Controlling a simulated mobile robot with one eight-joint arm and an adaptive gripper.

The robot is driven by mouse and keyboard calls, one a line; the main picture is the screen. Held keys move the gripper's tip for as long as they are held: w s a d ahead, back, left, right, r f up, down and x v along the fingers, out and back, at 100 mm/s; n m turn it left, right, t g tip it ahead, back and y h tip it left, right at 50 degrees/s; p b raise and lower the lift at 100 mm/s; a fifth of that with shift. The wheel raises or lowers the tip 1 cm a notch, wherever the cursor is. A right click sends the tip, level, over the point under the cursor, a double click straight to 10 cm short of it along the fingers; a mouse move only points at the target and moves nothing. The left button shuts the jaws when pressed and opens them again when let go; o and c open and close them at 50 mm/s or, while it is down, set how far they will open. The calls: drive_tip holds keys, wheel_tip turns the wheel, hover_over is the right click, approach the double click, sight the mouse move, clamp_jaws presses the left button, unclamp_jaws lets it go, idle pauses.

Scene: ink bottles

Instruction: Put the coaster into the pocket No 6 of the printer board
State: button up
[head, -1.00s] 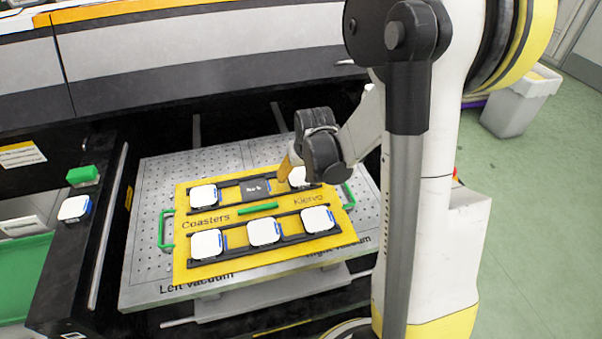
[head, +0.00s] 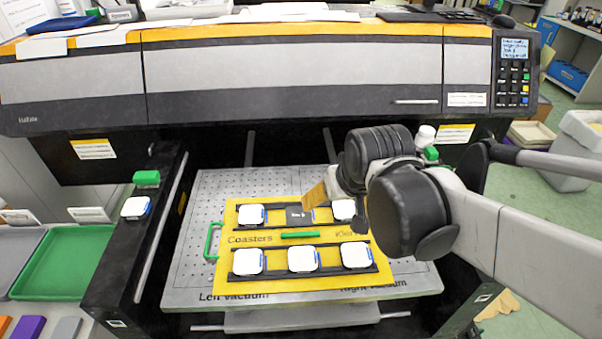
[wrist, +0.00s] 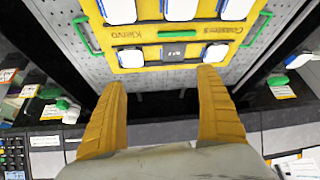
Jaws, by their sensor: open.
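A white coaster (head: 135,208) with a blue edge lies on the black ledge left of the printer bed. It also shows at the right of the wrist view (wrist: 277,81). The yellow printer board (head: 232,238) lies on the bed with several white coasters in its pockets. One dark pocket (head: 299,217) in the back row is empty; its small label seems to read No 6. My gripper (wrist: 158,82) is open with nothing between its yellow fingers. In the head view one finger (head: 315,200) shows above the back row; the other is hidden by my wrist.
A green block (head: 146,178) sits behind the loose coaster on the ledge. The printer's front cover (head: 290,75) overhangs the back of the bed. A green handle (head: 211,242) rises at the board's left side. A green tray (head: 58,262) is at far left.

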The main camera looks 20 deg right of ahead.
drive_tip(key=s+a+r+n+t, duration=0.1)
drive_tip(key=s+a, duration=0.3)
drive_tip(key=s, duration=0.2)
drive_tip(key=shift+a+r+y, duration=0.35)
drive_tip(key=shift+y, duration=0.05)
